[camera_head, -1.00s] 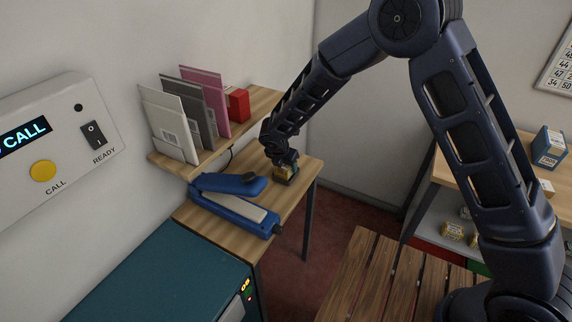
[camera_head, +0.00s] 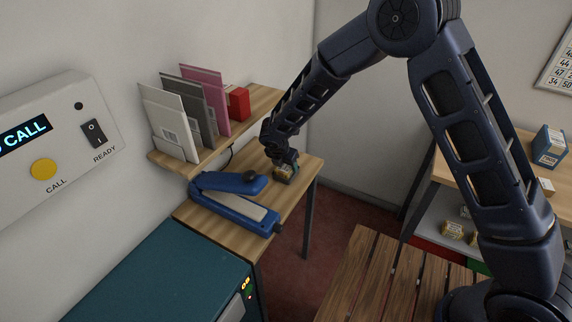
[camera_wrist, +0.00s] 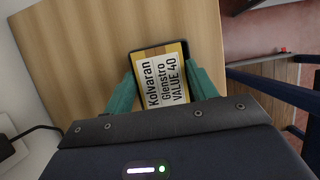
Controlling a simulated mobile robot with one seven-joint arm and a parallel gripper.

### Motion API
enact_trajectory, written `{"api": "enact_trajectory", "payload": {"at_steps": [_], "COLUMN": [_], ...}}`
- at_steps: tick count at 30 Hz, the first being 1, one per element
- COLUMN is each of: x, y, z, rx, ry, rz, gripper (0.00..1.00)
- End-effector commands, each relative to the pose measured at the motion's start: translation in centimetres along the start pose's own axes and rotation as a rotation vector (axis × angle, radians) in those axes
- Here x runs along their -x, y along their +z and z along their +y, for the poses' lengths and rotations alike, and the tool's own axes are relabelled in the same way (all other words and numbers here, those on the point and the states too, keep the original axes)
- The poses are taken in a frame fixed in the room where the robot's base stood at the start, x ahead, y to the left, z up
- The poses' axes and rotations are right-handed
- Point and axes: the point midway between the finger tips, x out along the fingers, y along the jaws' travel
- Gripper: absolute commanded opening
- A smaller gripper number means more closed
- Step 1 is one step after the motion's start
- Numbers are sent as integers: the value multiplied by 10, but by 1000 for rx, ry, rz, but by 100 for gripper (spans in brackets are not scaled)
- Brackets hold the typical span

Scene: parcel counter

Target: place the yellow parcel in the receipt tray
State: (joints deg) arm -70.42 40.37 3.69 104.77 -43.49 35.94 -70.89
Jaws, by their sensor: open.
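My gripper (camera_wrist: 161,72) is open, with a finger close to each side of the parcel. In the head view my gripper (camera_head: 286,171) is low over the wooden desk, and the parcel (camera_head: 282,174) shows only slightly beneath it.
A blue heat sealer (camera_head: 232,200) lies on the desk, left of my gripper. A shelf (camera_head: 262,100) above holds upright envelopes and a red block (camera_head: 238,104). A slatted bench (camera_head: 375,275) and a side counter (camera_head: 500,185) with small parcels are at the right.

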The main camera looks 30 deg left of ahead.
Motion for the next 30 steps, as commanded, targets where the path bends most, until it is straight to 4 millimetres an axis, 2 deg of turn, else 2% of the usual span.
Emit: {"api": "enact_trajectory", "payload": {"at_steps": [2, 5, 12, 18, 24, 30], "x": [2, 18, 68, 103, 123, 127], "y": [-2, 0, 2, 2, 3, 3], "z": [-5, -4, -2, -2, -1, -1], "rx": [2, 1, 1, -1, 0, 0], "ry": [-12, -9, -4, -4, -4, -5], "rz": [4, 4, 2, 1, 1, 1], "gripper": [74, 74, 74, 74, 74, 74]}}
